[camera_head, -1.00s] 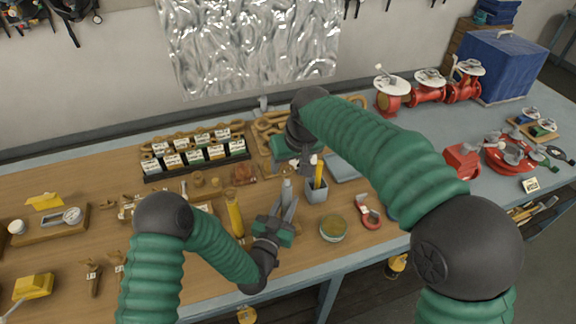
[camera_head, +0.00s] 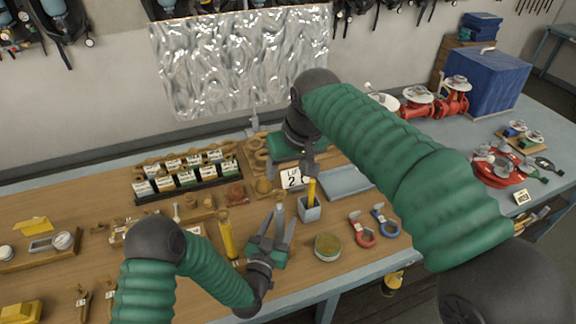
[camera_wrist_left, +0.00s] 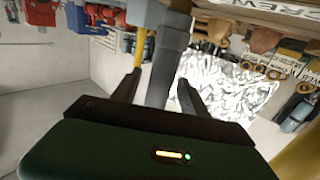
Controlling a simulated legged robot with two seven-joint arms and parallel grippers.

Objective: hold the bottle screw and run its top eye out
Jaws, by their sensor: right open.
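A grey upright piece, apparently the bottle screw (camera_head: 280,209), stands on the bench between the fingers of my left gripper (camera_head: 279,226). In the left wrist view it is a thick grey bar (camera_wrist_left: 168,62) between the two dark fingers (camera_wrist_left: 158,92). A gap shows between the bar and the left finger, so the gripper is open around it. I cannot make out its top eye. My right gripper (camera_head: 309,166) is open, above and behind the bottle screw, beside a white tag (camera_head: 291,179). Nothing clear is between its fingers.
A grey cup (camera_head: 310,211) with a yellow stick stands just right of the bottle screw. A yellow cylinder (camera_head: 226,236) is to its left. A round tin (camera_head: 327,247), a red shackle (camera_head: 361,232) and a blue shackle (camera_head: 386,221) lie to the right. A labelled rack (camera_head: 190,180) stands behind.

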